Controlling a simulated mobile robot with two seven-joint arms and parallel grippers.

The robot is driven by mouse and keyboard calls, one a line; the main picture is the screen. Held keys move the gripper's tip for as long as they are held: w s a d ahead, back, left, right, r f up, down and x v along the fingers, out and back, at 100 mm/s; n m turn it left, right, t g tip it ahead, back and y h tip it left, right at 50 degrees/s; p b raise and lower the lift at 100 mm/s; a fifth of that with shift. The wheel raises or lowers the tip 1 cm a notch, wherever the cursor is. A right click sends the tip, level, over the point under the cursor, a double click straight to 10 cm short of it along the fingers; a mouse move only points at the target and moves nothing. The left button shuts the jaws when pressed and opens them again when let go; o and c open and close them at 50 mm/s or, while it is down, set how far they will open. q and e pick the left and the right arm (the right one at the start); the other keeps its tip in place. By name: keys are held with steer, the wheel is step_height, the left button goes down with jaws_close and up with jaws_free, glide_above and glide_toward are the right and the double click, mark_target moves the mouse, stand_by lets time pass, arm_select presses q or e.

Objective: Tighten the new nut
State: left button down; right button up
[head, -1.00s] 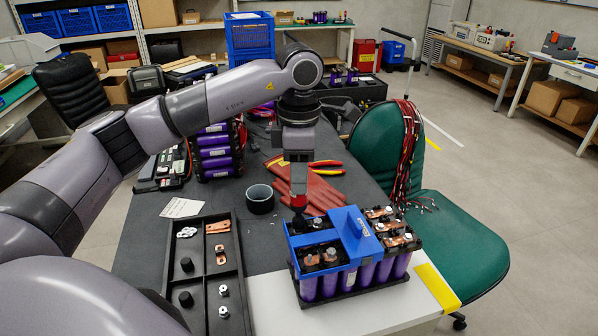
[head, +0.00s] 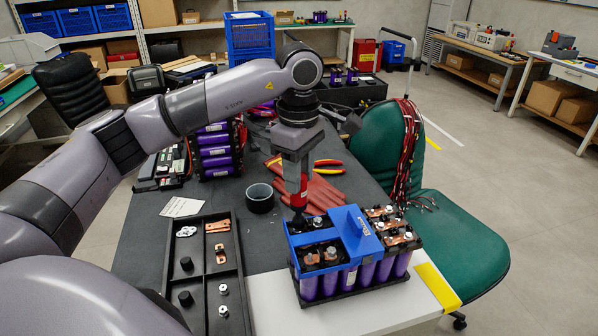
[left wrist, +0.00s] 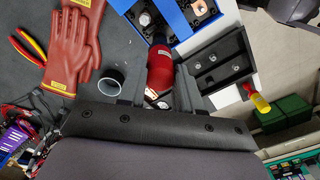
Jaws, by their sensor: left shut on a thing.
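My left gripper (head: 298,172) is shut on a red-bodied tool (head: 299,191) with a black lower end, held upright. It also shows between the fingers in the left wrist view (left wrist: 160,72). The tool's lower end is at the back left part of the battery module's blue cover (head: 350,222). The nut under it is hidden, and I cannot tell whether the tool is seated on it. Copper busbars (head: 381,213) with nuts show on the module's uncovered right part, and more show in the cover's front opening (head: 321,256). My right gripper is not in view.
A black parts tray (head: 205,272) with nuts, caps and a copper piece lies left of the module. A dark cup (head: 260,199) and red gloves (head: 325,194) with yellow-and-red pliers (head: 327,163) lie behind. A green chair (head: 455,245) stands close on the right.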

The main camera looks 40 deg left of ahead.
arm_select(q)
steer(key=m, duration=0.4)
steer(key=shift+m, duration=1.1)
steer(key=m, duration=0.3)
steer(key=shift+f+m+b, duration=0.15)
steer(key=shift+m+b, duration=0.15)
steer(key=shift+m, duration=1.4)
steer(key=shift+m, duration=0.7)
steer(key=m, duration=0.4)
steer(key=shift+a+m, duration=0.1)
steer(key=shift+m, duration=0.3)
